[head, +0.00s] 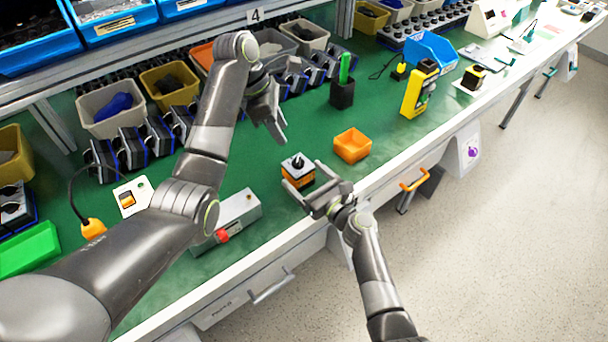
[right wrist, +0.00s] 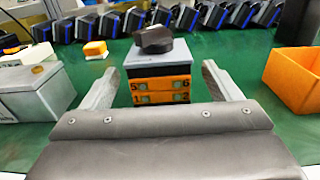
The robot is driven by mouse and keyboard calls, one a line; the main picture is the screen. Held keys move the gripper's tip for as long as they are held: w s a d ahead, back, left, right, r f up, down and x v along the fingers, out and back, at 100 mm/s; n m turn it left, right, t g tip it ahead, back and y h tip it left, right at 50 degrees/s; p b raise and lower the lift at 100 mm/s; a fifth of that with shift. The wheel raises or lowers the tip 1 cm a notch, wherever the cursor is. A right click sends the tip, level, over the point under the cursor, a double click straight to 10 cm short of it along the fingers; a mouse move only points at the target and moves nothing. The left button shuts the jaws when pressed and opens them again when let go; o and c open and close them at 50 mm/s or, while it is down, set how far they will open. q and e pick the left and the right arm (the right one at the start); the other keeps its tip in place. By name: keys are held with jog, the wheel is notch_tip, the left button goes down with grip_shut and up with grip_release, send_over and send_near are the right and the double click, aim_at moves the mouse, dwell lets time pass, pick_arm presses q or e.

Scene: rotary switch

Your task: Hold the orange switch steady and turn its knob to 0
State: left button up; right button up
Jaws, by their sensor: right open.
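The orange switch (head: 298,173) stands upright on the green bench top, with an orange body, a grey top plate and a black knob (head: 297,160). In the right wrist view the switch (right wrist: 160,88) shows numbered terminals on its front and the knob (right wrist: 153,40) on top. The knob's pointed setting is too small to read. My right gripper (head: 306,178) is open, with one finger on each side of the switch's near part and visible gaps to it. My left gripper (head: 272,118) is above the bench, behind and left of the switch, apart from it. Its jaw opening is unclear.
An orange bin (head: 352,146) stands just right of the switch. A grey box with a red button (head: 223,236) lies to its left near the front edge. A black holder with a green item (head: 343,92) stands farther back. Bins and dark parts line the rear.

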aim_at(298, 158)
jog(key=shift+w+a, duration=0.35)
jog(key=shift+w, duration=0.05)
pick_arm(q)
jog(key=shift+c, duration=0.5)
pick_arm(e)
jog(key=c, duration=1.2)
pick_arm(q)
jog(key=m, duration=0.2)
jog(key=d+m+y, duration=0.1)
jog(key=m, duration=0.2)
jog(key=shift+w+d, duration=0.15)
jog(key=shift+d, duration=0.05)
jog(key=shift+d+f+m+y, duration=0.5)
jog(key=shift+f+m, duration=0.95)
jog(key=shift+m, duration=0.95)
jog(key=shift+d+f+m+y, duration=0.5)
jog(key=shift+f+m, duration=0.95)
jog(key=shift+m, duration=0.95)
jog(key=shift+d+f+m+y, duration=0.45)
jog(key=shift+f+m, duration=1)
jog(key=shift+m, duration=0.95)
jog(key=shift+c, duration=0.5)
